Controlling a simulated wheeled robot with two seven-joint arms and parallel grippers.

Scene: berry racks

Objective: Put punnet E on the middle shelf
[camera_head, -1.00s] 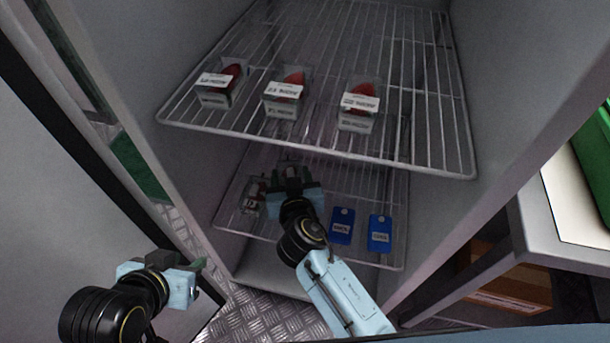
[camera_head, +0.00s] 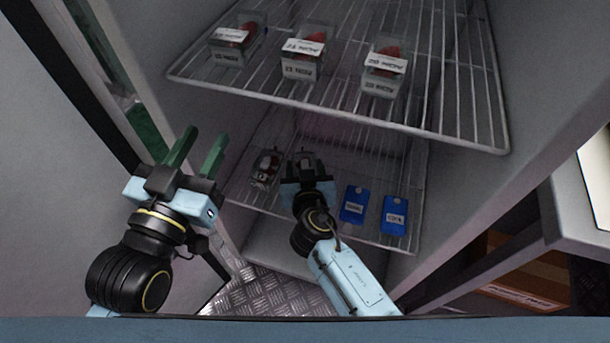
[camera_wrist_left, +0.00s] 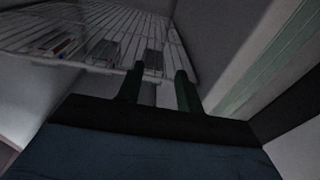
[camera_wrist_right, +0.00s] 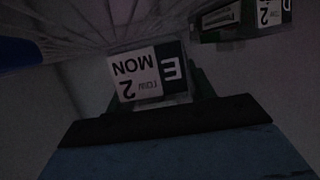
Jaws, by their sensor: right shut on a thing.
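Punnet E (camera_wrist_right: 147,76), a clear box with a white "MON 2" label and a dark "E" tag, sits between the fingers of my right gripper (camera_head: 305,172), which is shut on it. In the head view the gripper mostly hides it, above the lower visible wire shelf (camera_head: 330,215). Whether it touches the wires I cannot tell. My left gripper (camera_head: 197,150) is raised at the left, outside the rack, open and empty; its two green fingers also show in the left wrist view (camera_wrist_left: 160,85).
Another punnet (camera_head: 266,168) stands left of my right gripper, and two blue tagged items (camera_head: 354,205) (camera_head: 394,215) lie to its right. The upper visible wire shelf (camera_head: 440,125) holds three labelled punnets (camera_head: 302,55) along its front. Cabinet walls close both sides.

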